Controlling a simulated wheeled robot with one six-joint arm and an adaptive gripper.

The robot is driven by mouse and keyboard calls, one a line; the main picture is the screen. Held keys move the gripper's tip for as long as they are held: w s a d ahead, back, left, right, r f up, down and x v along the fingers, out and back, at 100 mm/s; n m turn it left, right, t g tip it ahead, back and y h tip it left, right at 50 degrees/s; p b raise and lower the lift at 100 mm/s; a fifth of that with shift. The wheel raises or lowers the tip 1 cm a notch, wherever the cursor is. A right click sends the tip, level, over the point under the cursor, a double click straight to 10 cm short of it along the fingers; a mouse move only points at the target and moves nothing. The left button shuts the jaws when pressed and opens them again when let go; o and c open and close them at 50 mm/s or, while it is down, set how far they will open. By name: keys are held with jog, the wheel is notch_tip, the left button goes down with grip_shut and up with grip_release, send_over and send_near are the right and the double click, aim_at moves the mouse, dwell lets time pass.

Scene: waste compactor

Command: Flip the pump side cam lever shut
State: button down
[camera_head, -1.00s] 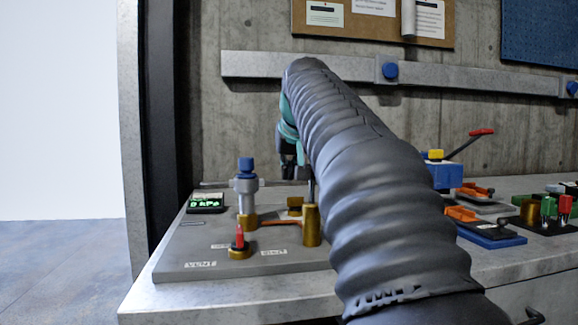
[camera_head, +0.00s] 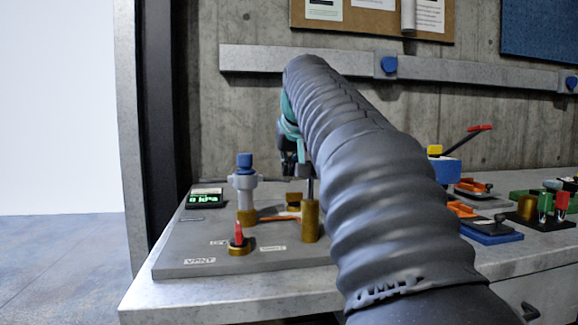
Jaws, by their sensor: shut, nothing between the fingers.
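A grey pump panel (camera_head: 190,250) lies on the left of the bench. On it stand a grey pump-like fitting with a blue top (camera_head: 245,180), a brass post (camera_head: 311,222) and a red lever on a brass base (camera_head: 238,238) beside a label that seems to read VENT. A thin orange strip (camera_head: 272,218) runs between the brass parts. My gripper (camera_head: 289,168) is shut and empty, pointing down above the back of the panel, behind the brass post. My arm partly hides it. I cannot make out the cam lever clearly or tell whether the gripper touches it.
A small display with green digits (camera_head: 203,198) sits at the panel's back left. Right of my arm are a blue block with a yellow top (camera_head: 443,168), a red-tipped lever (camera_head: 480,128) and orange clamps (camera_head: 463,210). The bench's front left is clear.

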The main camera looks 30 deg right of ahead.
jog(key=shift+r+p, duration=0.35)
jog(key=shift+r, duration=0.15)
jog(key=s+r+p, duration=0.4)
jog(key=s+r, duration=0.3)
jog(key=r, duration=0.4)
jog(key=shift+a+p, duration=0.3)
jog(key=shift+p, duration=0.05)
jog(key=shift+s, duration=0.1)
